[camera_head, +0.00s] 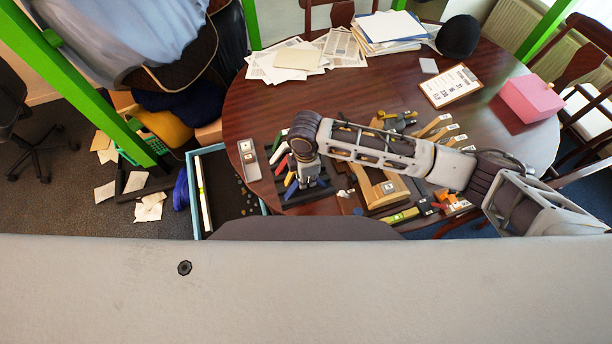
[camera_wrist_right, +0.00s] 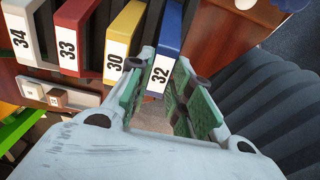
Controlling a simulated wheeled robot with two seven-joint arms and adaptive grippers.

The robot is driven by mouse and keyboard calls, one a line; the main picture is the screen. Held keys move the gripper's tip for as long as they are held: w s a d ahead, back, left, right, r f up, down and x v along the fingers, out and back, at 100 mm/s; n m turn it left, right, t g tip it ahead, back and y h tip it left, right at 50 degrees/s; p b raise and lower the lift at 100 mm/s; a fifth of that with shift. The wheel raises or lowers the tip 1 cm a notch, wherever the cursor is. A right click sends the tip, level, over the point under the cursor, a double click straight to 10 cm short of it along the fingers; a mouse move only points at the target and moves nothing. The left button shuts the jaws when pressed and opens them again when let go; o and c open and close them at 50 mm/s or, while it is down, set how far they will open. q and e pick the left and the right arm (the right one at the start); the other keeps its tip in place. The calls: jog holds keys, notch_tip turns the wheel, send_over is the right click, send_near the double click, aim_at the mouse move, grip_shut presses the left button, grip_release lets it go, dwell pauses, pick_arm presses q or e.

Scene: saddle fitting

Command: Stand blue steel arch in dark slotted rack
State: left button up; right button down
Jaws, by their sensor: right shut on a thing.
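My right gripper (camera_head: 307,178) is above the left front part of the round table. In the right wrist view its green-padded fingers (camera_wrist_right: 163,100) are on either side of the blue steel arch (camera_wrist_right: 171,40), labelled 32, and shut on it. The arch is beside a yellow arch (camera_wrist_right: 122,38) labelled 30. A red arch (camera_wrist_right: 74,28) labelled 33 and one labelled 34 (camera_wrist_right: 28,30) stand further left. How deep the blue arch sits is hidden. My left gripper is not in view.
A small grey holder (camera_head: 249,160) lies left of the rack. A wooden saddle form (camera_head: 375,185) and several labelled pieces are to the right, under my arm. A blue-rimmed bin (camera_head: 263,205) stands at the table's left. Papers (camera_head: 385,28) lie at the back.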

jog(key=shift+p, duration=0.45)
dwell(1.0)
dwell(0.3)
jog(key=c, duration=0.8)
grip_release()
jog(key=shift+r, duration=0.1)
jog(key=shift+r+p, duration=1.25)
jog(key=shift+p, duration=0.3)
jog(key=shift+r+p, duration=0.3)
jog(key=shift+r, duration=0.85)
jog(key=shift+r, duration=0.1)
jog(key=shift+r, duration=1.4)
